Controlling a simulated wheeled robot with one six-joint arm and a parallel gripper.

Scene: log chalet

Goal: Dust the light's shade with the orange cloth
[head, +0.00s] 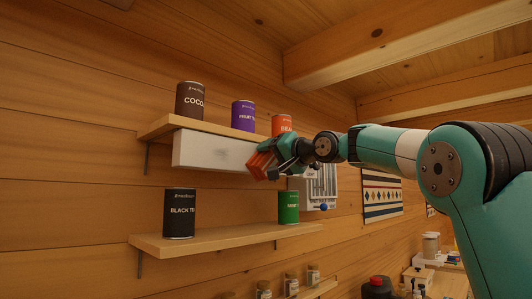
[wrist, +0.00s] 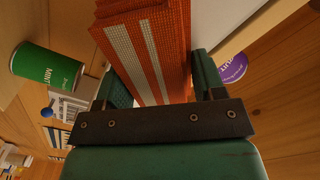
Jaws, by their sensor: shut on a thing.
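The light's shade (head: 215,152) is a long white box fixed under the upper shelf, with faint grey marks on its front. The orange cloth (head: 259,162) is a folded pad with pale stripes, clear in the wrist view (wrist: 150,50). My gripper (head: 278,168) is shut on the cloth, with a finger on each side of it. The cloth is at the right end of the shade and overlaps it in the head view; I cannot tell if they touch. The shade also shows as a pale surface beside the cloth in the wrist view (wrist: 208,18).
The upper shelf (head: 160,127) holds a brown cocoa tin (head: 189,100), a purple tin (head: 243,115) and an orange tin (head: 282,125) close above the shade. The lower shelf (head: 225,239) holds a black tin (head: 179,213) and a green mint tin (head: 288,207). Open space lies between the shelves.

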